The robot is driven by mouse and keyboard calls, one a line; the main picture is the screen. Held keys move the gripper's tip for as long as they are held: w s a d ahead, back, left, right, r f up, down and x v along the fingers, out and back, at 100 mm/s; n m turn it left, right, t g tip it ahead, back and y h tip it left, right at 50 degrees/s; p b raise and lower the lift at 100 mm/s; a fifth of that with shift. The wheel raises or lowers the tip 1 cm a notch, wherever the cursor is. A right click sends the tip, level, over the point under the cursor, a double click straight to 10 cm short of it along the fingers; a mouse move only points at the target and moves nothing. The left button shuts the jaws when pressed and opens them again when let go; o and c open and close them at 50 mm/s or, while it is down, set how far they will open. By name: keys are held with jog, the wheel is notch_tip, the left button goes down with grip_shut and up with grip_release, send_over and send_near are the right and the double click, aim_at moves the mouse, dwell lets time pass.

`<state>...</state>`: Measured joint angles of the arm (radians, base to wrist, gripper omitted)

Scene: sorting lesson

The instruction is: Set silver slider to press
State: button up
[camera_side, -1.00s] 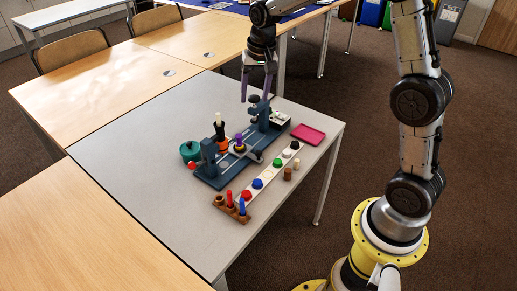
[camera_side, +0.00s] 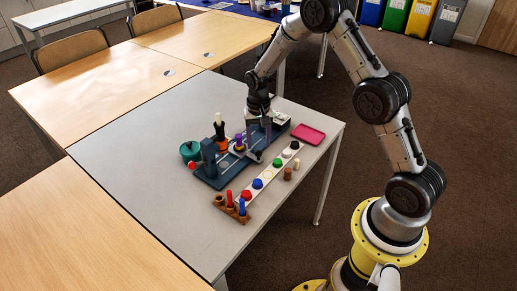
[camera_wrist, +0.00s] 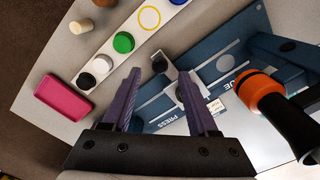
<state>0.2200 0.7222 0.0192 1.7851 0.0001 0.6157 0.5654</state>
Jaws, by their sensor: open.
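The silver slider (camera_wrist: 171,74) with a black knob sits on the blue board (camera_wrist: 222,70) in the wrist view. Part of it is hidden behind my right-hand finger. The word PRESS is printed on the board below it, and a second label, partly hidden, lies to the right. My gripper (camera_wrist: 158,76) is open, with its purple fingers on either side of the slider's knob area. I cannot tell whether they touch it.
A pink tray (camera_wrist: 63,97) lies beside a white strip (camera_side: 268,175) of coloured caps. A black-and-orange tool (camera_wrist: 268,92) stands close to my gripper's right. A blue upright (camera_side: 209,155) rises from the board. A green pot (camera_side: 190,151) stands left; the grey table's front left is clear.

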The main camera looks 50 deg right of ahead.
aim_at(258, 152)
jog(key=shift+f, duration=1.85)
grip_shut()
